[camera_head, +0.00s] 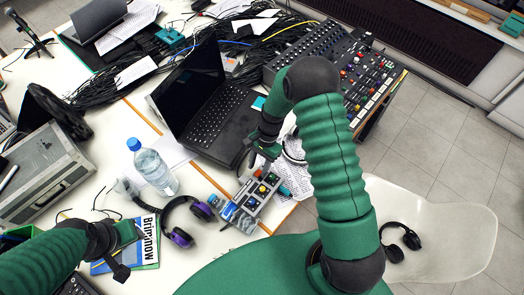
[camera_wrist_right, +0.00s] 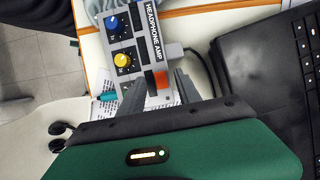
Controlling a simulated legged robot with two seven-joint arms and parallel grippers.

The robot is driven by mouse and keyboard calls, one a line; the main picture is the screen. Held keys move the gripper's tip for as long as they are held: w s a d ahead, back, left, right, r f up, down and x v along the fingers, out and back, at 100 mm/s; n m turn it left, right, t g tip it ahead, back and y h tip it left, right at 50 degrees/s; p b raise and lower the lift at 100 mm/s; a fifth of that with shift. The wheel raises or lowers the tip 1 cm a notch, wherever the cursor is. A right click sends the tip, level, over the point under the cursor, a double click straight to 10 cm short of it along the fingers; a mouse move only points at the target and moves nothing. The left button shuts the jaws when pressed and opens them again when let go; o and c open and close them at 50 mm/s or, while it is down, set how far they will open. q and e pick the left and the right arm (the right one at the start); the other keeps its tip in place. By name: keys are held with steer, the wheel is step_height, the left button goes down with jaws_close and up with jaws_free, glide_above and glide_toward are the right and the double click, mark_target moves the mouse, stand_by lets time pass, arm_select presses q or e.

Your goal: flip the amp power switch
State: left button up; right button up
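The headphone amp (camera_head: 251,199) is a small grey box with several knobs, lying on the white table near its front edge. In the right wrist view the amp (camera_wrist_right: 140,42) shows blue and yellow knobs and the label "HEADPHONE AMP". An orange-red switch (camera_wrist_right: 160,79) sits at its near end. My right gripper (camera_head: 257,158) is just beyond the amp. Its two fingers (camera_wrist_right: 159,92) are apart, on either side of the switch in the picture, with nothing between them; contact cannot be told. My left gripper (camera_head: 130,250) is open and empty over a book at the lower left.
A black laptop (camera_head: 216,112) stands behind the amp, close to my right gripper. Purple headphones (camera_head: 181,222) and a water bottle (camera_head: 154,168) are left of the amp. A mixer (camera_head: 367,75) is at the back right. A white chair (camera_head: 450,235) with black headphones (camera_head: 400,241) is right.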

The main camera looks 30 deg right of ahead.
steer(key=v, duration=1.4)
steer(key=shift+d+r+b, duration=0.2)
steer(key=shift+r+b, duration=0.15)
